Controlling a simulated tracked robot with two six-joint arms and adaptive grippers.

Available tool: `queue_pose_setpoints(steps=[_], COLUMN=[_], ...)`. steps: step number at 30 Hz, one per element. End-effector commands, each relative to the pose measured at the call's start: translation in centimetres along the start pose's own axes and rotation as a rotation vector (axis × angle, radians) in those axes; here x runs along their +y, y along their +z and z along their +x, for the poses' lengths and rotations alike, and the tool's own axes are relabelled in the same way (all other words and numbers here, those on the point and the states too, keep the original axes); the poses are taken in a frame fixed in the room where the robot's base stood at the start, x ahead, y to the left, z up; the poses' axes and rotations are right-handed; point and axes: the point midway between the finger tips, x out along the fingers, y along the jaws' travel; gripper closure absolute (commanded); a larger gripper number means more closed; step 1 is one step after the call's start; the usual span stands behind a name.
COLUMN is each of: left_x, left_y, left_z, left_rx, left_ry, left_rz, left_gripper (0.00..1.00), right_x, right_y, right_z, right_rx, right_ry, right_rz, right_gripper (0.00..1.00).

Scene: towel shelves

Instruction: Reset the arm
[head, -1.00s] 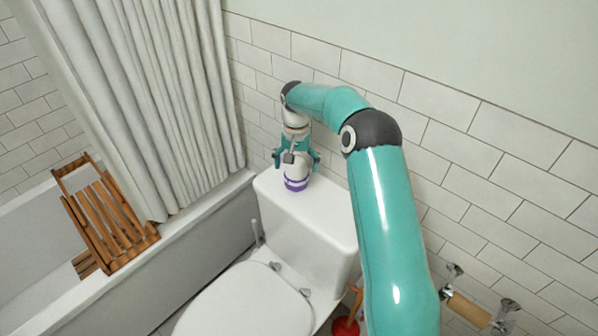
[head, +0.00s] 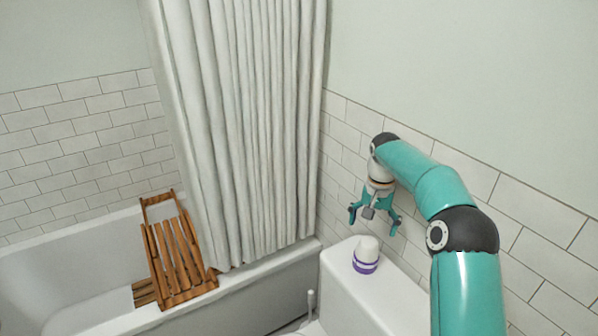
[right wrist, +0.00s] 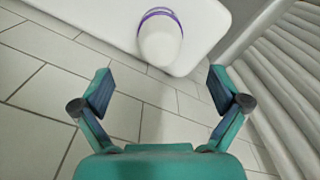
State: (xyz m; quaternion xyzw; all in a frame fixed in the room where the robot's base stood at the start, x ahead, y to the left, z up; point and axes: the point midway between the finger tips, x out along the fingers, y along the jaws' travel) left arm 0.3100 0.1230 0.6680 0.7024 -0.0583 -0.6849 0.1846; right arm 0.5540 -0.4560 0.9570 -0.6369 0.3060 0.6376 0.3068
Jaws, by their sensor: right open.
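My right gripper (head: 374,222) is open and empty, pointing down above the back end of the white toilet tank (head: 372,300). In the right wrist view its two teal fingers (right wrist: 160,95) are spread wide with nothing between them. A white bottle with a purple band (head: 366,255) stands upright on the tank below the gripper, apart from it. The bottle (right wrist: 160,42) also shows in the right wrist view, beyond the fingertips, near the tank's edge. My left gripper is not in view.
A pale curtain (head: 245,130) hangs left of my right arm. A wooden rack (head: 178,255) rests across the white bathtub (head: 60,262) at the left. A tiled wall (head: 480,175) runs close behind my right arm. Free air lies above the tank.

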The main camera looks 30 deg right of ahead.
Motion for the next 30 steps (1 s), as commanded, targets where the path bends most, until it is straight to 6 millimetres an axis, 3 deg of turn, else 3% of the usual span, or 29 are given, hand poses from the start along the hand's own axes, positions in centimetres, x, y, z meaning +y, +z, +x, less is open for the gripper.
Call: queue_pose_setpoints(steps=[5, 8, 11, 17, 21, 27, 30], left_x=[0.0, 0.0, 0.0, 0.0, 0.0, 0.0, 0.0], left_y=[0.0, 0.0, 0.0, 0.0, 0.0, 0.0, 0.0], left_z=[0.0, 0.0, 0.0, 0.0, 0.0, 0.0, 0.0], left_rx=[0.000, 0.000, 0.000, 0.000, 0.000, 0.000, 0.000], left_ry=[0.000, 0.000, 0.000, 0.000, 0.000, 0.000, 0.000], left_rz=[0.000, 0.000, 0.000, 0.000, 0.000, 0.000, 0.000], left_gripper=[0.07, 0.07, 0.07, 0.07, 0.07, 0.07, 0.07], right_x=[-1.4, -2.4, -3.3, -5.3, -5.2, -2.3, -0.4], right_y=[0.7, 2.8, 6.7, 16.8, 25.2, 37.6, 41.9], right_z=[0.5, 2.9, 6.8, 16.5, 22.3, 27.5, 28.4], right_rx=[-0.009, -0.070, -0.173, -0.339, -0.423, -0.478, -0.450], right_ry=[0.002, 0.035, 0.080, 0.080, 0.027, -0.092, -0.156], right_rz=[-0.027, -0.071, -0.134, -0.307, -0.426, -0.558, -0.600], right_gripper=[0.02, 0.02, 0.02, 0.02, 0.02, 0.02, 0.02])
